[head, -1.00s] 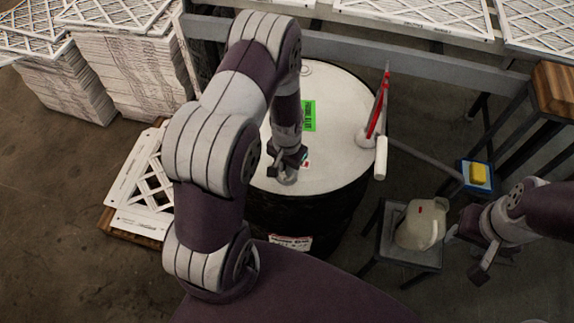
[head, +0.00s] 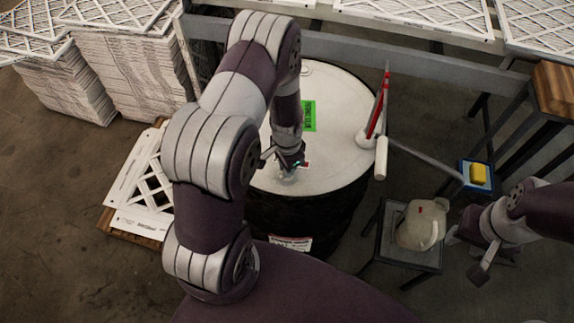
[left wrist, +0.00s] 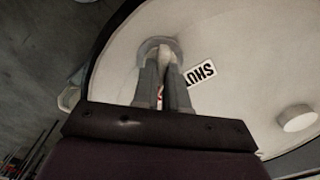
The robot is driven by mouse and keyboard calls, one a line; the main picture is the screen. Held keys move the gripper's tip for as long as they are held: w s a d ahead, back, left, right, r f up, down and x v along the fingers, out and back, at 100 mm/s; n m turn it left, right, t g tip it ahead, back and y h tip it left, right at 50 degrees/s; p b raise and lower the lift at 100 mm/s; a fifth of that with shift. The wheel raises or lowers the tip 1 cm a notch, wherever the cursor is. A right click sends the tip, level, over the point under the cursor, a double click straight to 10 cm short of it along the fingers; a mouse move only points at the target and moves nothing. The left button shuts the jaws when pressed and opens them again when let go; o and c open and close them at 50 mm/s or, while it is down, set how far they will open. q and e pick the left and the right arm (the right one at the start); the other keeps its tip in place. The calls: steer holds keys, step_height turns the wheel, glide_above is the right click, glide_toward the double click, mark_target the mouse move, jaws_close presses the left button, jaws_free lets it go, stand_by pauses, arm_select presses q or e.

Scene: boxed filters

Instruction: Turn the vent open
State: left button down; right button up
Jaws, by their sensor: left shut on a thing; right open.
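The drum (head: 325,165) has a white lid and black sides, with my left arm reaching over it. My left gripper (head: 288,166) points down at the near part of the lid, shut on the vent (left wrist: 158,46). In the left wrist view the gripper's fingers (left wrist: 165,85) stand close together over the vent's pale round base and hide most of its handle. A label reading "SHUT" (left wrist: 202,74) lies right beside the fingers, with a bit of red between them. My right gripper (head: 482,255) is open and empty, away at the right by the stool.
A green label (head: 309,116) is on the lid, and a red and white upright part (head: 378,103) stands at its right. A beige jug (head: 420,226) sits on a stool (head: 400,255). A yellow sponge (head: 479,174) lies on a blue tray. Filter stacks (head: 135,80) stand at left.

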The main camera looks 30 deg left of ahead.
arm_select(q)
steer(key=shift+w+r, duration=0.1)
steer(key=shift+w, duration=0.05)
steer(key=c, duration=1.2)
jaws_free()
steer(key=shift+o, duration=0.2)
step_height(320, 180, up, 13)
steer(key=b, duration=0.2)
steer(key=s+d+r+n+t, duration=0.1)
steer(key=s+d+r+n, duration=0.4)
steer(key=s, duration=0.4)
steer(key=shift+s+d+n, duration=0.15)
steer(key=shift+n, duration=0.45)
